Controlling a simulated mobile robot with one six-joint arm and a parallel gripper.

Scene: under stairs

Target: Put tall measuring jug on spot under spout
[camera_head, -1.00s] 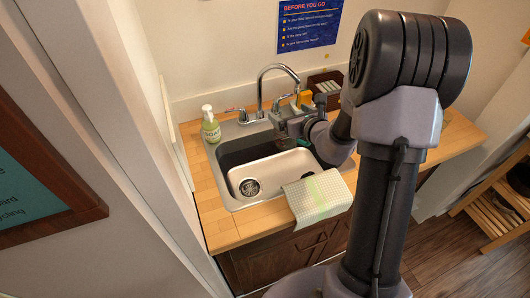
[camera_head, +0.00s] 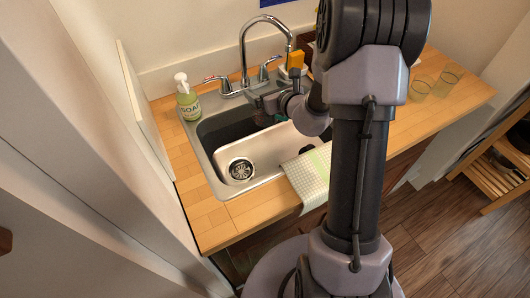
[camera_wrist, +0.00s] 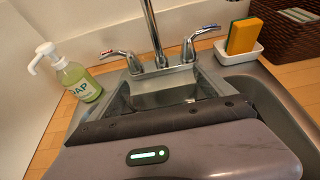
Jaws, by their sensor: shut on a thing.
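My gripper (camera_head: 268,104) is over the back right part of the sink, below the faucet's spout (camera_head: 289,48). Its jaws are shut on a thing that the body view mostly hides. In the wrist view, a clear, glass-like shape (camera_wrist: 165,97) shows just beyond the dark gripper edge, in front of the faucet; it looks like the measuring jug in my grip. Its base is hidden, so I cannot tell whether it touches the sink. The sink basin (camera_head: 221,150) is light metal with a drain at its left. No marked spot is visible.
A soap bottle (camera_head: 188,104) stands left of the faucet. A checked towel (camera_head: 308,174) hangs over the sink's front edge. Two clear glasses (camera_head: 420,89) stand on the right counter.

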